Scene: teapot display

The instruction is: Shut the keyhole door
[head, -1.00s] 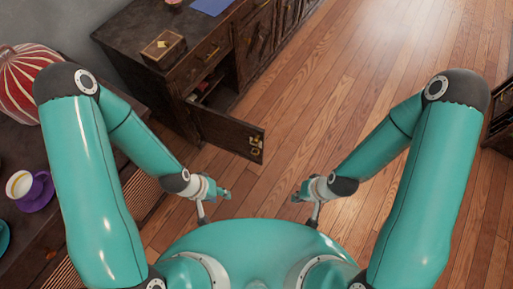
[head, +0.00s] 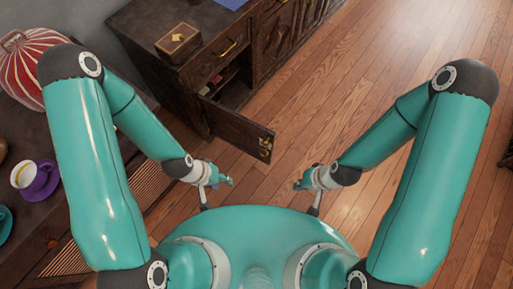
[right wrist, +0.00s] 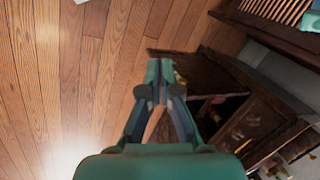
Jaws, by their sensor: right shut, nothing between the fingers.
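The keyhole door (head: 234,128) is a dark wooden panel with a brass keyhole plate at its free end. It stands swung open from the cabinet (head: 203,80), and part of the dark compartment behind it shows. My left gripper (head: 226,182) is in front of the door, apart from it; its fingers are too small to read. My right gripper (head: 301,183) is to the right of the door, apart from it and empty. In the right wrist view its fingers (right wrist: 159,75) are together and overlap the view of the dark door (right wrist: 197,74).
A small wooden box (head: 178,41) and a blue sheet lie on the cabinet top. The wooden floor (head: 370,90) to the right is clear.

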